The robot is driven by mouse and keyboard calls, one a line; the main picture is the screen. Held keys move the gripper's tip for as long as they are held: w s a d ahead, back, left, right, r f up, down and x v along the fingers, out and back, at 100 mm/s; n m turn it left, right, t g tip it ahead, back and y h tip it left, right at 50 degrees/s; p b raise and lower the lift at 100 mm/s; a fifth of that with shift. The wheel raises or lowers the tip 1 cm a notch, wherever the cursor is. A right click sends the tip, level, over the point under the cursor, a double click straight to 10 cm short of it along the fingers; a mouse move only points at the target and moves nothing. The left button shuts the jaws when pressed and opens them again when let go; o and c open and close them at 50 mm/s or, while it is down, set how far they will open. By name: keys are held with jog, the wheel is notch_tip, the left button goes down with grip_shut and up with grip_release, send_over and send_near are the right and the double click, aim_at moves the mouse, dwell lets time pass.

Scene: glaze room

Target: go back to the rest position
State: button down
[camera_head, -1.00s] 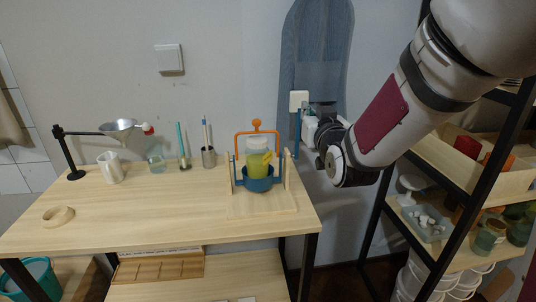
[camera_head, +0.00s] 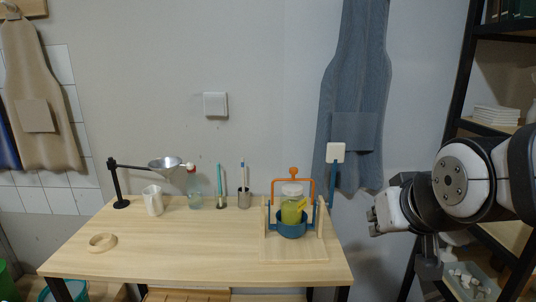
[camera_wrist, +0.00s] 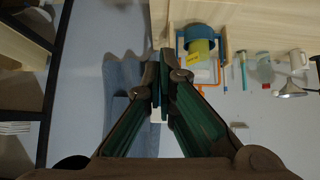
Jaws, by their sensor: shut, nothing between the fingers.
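My gripper (camera_wrist: 160,85) is shut and empty, its fingertips together in the wrist view. In the head view my gripper (camera_head: 374,220) is at the right, beyond the right edge of the table, in front of the wall and apart from everything on the table. The table (camera_head: 180,250) has a jar of yellow-green liquid (camera_head: 291,212) in a blue cradle (camera_head: 291,228) with an orange handle near its right end. The jar also shows upside down in the wrist view (camera_wrist: 201,47).
A funnel on a stand (camera_head: 165,163), a white jug (camera_head: 153,200), a bottle (camera_head: 194,190), tool cups (camera_head: 244,198) and a wooden ring (camera_head: 102,242) are on the table. A dark-framed shelf (camera_head: 462,80) stands right, close to my arm. A blue apron (camera_head: 355,90) hangs behind.

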jog(key=s+g+p, duration=0.1)
jog(key=s+g, duration=0.3)
jog(key=s, duration=1.3)
jog(key=shift+s+f+g, duration=0.4)
jog(key=shift+f, duration=0.05)
jog(key=shift+d, duration=0.1)
